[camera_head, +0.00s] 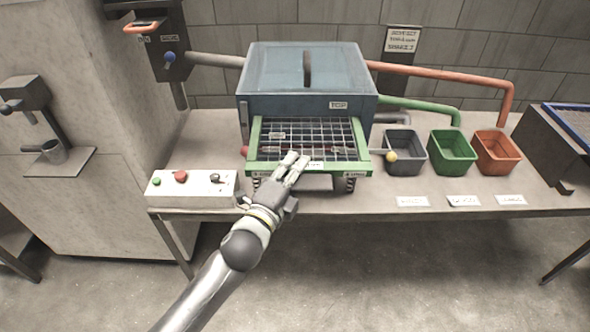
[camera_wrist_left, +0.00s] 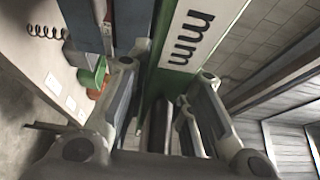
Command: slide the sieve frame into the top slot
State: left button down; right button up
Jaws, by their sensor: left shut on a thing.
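The green sieve frame (camera_head: 262,169) with a wire mesh sits partly out of the front of the blue box (camera_head: 256,109), below the TOP label. Its rear part lies under or inside the box front; how deep is hidden. My left gripper (camera_head: 297,162) is shut on the front bar of the frame, near its middle. In the left wrist view the green frame (camera_wrist_left: 178,75) with a white label passes close between and beyond the fingers (camera_wrist_left: 160,115). My right gripper does not show.
A white control box (camera_head: 193,184) with buttons stands left on the table. Grey (camera_head: 404,153), green (camera_head: 452,152) and orange (camera_head: 497,152) bins stand at the right. A yellow ball-ended lever (camera_head: 390,157) sticks out beside the grey bin. Springs (camera_head: 346,185) support the machine.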

pick_arm(q)
jog(key=shift+w+r, duration=0.15)
jog(key=shift+w, duration=0.75)
jog(key=c, duration=1.3)
grip_release()
jog(key=shift+o, duration=0.5)
jog(key=shift+f, duration=0.25)
jog(key=v, duration=1.2)
jog(key=shift+r, duration=0.2)
jog(key=shift+f, duration=0.1)
